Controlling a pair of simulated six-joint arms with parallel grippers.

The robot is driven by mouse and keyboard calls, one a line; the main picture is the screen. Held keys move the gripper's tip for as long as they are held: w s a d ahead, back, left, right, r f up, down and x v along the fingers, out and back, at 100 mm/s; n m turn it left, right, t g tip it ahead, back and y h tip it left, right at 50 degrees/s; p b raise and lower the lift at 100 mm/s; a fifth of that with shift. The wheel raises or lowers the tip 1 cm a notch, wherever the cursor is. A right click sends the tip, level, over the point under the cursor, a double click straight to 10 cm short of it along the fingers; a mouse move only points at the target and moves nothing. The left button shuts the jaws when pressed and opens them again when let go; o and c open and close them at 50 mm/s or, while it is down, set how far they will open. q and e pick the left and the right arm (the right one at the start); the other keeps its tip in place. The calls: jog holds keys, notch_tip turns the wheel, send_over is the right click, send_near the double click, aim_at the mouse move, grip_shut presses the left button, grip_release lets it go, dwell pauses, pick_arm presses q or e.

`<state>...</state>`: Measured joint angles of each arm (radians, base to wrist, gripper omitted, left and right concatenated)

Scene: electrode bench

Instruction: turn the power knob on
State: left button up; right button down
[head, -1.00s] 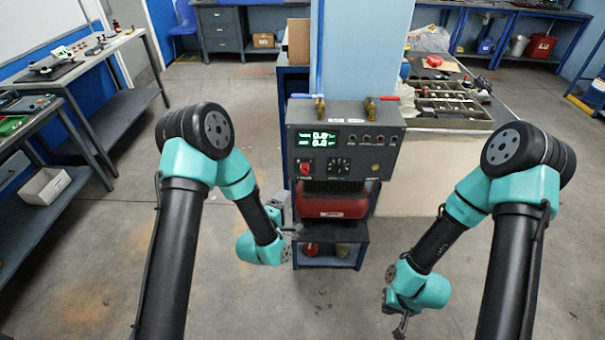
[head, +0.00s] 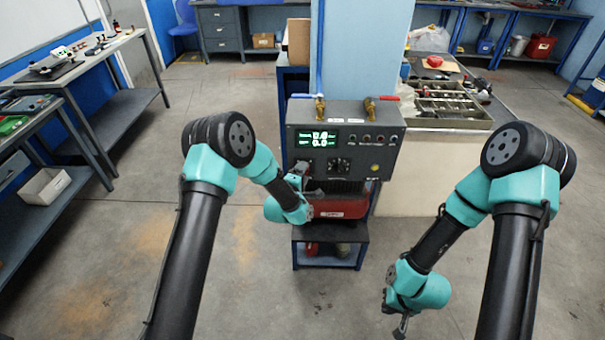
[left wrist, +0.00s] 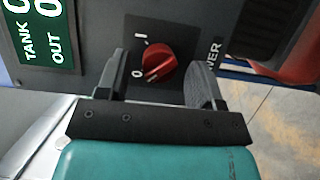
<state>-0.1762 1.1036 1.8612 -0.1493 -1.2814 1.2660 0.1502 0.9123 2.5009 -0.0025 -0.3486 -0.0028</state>
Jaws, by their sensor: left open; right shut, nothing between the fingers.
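The red power knob (left wrist: 157,66) is on the dark front panel of the control box (head: 388,152). In the left wrist view its white line points down and left, near the 0 mark; the I mark is above. In the head view my left gripper hides the knob. My left gripper (head: 303,172) is open in front of the panel's lower left. In the left wrist view its fingers stand on either side of the knob, apart from it as far as I can see. My right gripper (head: 402,328) is shut and empty, low at the right, far from the box.
A green display (head: 326,140) is lit above the knob. Two brass valves, one with a red handle (head: 388,98), top the box. A red tank (head: 340,208) sits below it. A parts tray (head: 450,122) is on the bench at right. The floor in front is clear.

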pick_arm(q)
jog(key=shift+w, duration=0.15)
jog(key=c, duration=0.9)
